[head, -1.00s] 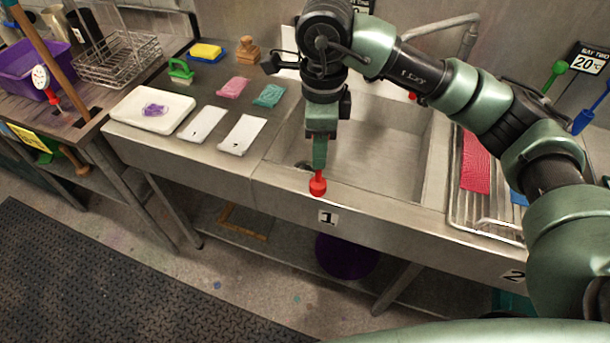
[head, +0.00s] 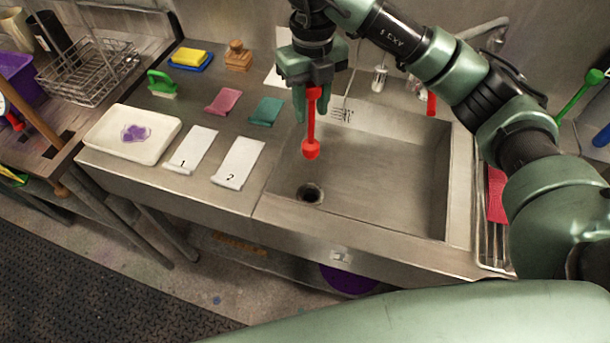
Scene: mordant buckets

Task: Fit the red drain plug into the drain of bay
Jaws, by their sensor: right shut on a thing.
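My right gripper (head: 309,98) is above the sink (head: 400,178), shut on the red drain plug (head: 311,130). The plug hangs upright from the fingers as a thin red stem with a round red knob at its lower end. The drain (head: 309,193) is a dark round hole in the sink floor near the front left corner. It is uncovered, and in the picture the plug's knob shows just above it, clearly apart from it. My left gripper is not in view.
White cards 1 (head: 191,149) and 2 (head: 238,162) lie on the counter left of the sink, beside a white tray (head: 133,134). Pink (head: 222,101) and teal (head: 265,110) cloths lie behind. A drying rack (head: 494,238) stands right. The sink floor looks clear.

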